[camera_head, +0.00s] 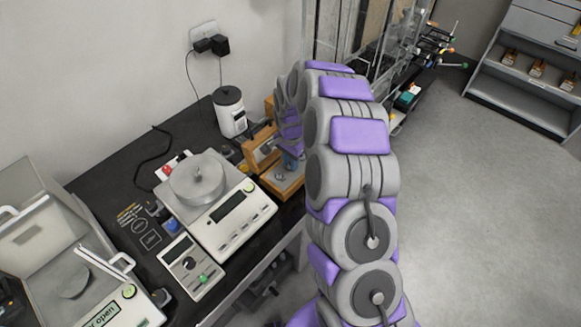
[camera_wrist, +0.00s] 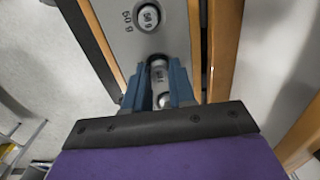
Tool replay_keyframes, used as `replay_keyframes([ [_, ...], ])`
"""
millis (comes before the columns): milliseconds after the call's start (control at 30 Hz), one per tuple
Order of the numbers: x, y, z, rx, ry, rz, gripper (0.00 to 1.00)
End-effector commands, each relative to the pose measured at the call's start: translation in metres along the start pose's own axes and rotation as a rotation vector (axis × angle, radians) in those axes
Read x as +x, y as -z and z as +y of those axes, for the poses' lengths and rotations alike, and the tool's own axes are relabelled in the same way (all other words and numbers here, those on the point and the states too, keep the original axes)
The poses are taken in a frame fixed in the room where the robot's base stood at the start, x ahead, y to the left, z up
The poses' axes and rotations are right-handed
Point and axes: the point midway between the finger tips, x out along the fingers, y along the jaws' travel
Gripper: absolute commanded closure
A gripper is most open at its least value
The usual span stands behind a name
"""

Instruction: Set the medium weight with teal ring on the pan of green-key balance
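My gripper (camera_wrist: 160,66) has two blue fingers over a grey strip in a wooden rack. A metal weight (camera_wrist: 158,76) stands between the fingers; I cannot tell if they press on it. I see no teal ring there. In the head view my gripper (camera_head: 291,160) is partly hidden behind my arm, low at the wooden rack (camera_head: 284,187). The centre balance (camera_head: 240,232) has a greenish key and a round metal pan (camera_head: 190,190) with a small knob-like piece on top. The left balance (camera_head: 118,312) has a bright green key and a green display.
Another weight marked 50 g (camera_wrist: 148,18) sits farther along the strip. A small keypad box (camera_head: 192,266) with a green button lies in front of the centre balance. A white canister (camera_head: 229,112) stands by the wall. The left balance's pale lid (camera_head: 30,228) is raised.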

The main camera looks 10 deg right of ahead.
Motion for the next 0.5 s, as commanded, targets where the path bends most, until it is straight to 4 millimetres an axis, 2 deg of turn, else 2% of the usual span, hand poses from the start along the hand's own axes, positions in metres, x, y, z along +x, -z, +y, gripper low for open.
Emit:
replay_keyframes([
  [33,0.0,0.0,0.0,0.0,0.0,0.0,0.81],
  [233,0.0,0.0001,-0.0001,0.0,0.0,0.0,1.0],
  [500,0.0,0.0001,-0.0001,0.0,0.0,0.0,1.0],
])
